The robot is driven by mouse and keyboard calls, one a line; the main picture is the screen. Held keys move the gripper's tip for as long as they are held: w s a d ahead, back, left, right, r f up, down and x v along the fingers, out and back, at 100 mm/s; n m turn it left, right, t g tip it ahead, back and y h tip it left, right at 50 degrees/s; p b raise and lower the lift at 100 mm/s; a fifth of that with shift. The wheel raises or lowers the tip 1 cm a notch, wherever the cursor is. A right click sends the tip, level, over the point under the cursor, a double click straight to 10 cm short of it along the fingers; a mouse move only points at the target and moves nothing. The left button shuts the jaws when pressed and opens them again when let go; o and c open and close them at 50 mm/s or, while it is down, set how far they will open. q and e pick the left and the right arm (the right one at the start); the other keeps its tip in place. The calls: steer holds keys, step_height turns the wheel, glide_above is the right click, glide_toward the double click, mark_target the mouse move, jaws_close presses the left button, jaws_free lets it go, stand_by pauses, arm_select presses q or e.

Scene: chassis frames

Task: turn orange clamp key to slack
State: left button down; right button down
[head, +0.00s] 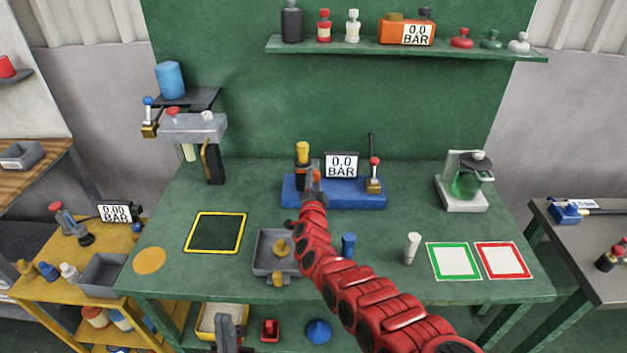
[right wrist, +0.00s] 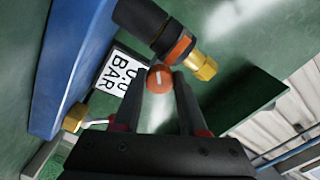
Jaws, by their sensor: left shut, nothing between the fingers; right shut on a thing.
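The orange clamp key (right wrist: 160,78) is a small round orange knob with a white line on its face. My right gripper (right wrist: 160,88) is shut on it, with one finger on either side. In the head view my red right arm reaches to the blue base (head: 350,200), with its gripper (head: 311,183) in front of the black cylinder with a yellow top (head: 302,150). The key is hidden there behind my gripper. The cylinder (right wrist: 150,22) also shows in the right wrist view. My left gripper (head: 228,333) is shut and empty at the bottom of the head view.
A gauge (head: 342,165) reading 0.0 BAR and a red-knobbed valve (head: 374,175) stand beside the cylinder. A grey tray (head: 262,262), a blue peg (head: 348,244) and a white-topped cylinder (head: 411,248) stand in front. The table's right front holds green (head: 430,262) and red (head: 480,258) frames.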

stand_by(0.3)
steer(key=shift+c, duration=2.3)
jaws_free()
steer(key=shift+s+d+p, duration=0.15)
steer(key=shift+s+p, duration=0.4)
steer(key=shift+p, duration=0.05)
steer(key=shift+s+d+r+p, duration=0.1)
steer(key=shift+s+r+p, duration=0.1)
steer(key=shift+s+p, duration=0.7)
steer(key=p, duration=0.6)
glide_toward(315, 178)
steer(key=s, duration=0.8)
steer(key=shift+s+f, duration=0.15)
